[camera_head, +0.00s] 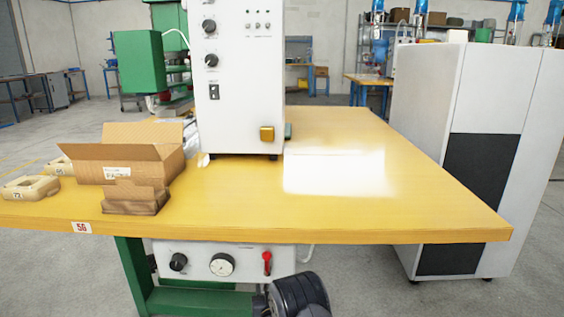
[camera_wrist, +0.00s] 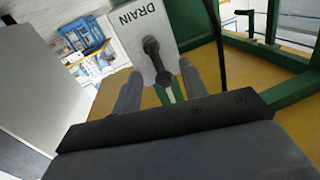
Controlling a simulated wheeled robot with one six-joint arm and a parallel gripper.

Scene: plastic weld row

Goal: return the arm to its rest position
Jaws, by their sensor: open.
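My gripper (camera_wrist: 160,72) shows in the wrist view with its two grey fingers apart. Between and beyond the fingers is a black lever (camera_wrist: 157,62) on a white plate marked DRAIN (camera_wrist: 135,25). I cannot tell how far the lever is from the fingers; nothing looks gripped. In the head view a dark rounded part of my arm shows at the bottom edge, below the table front. The gripper fingers cannot be made out there.
A yellow-topped table (camera_head: 400,205) fills the middle. Under its front edge is a control panel (camera_head: 200,262) with a red lever (camera_head: 267,262). A white machine (camera_head: 240,90) and an open carton (camera_head: 130,165) stand on top. A tall white cabinet (camera_head: 425,90) stands right.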

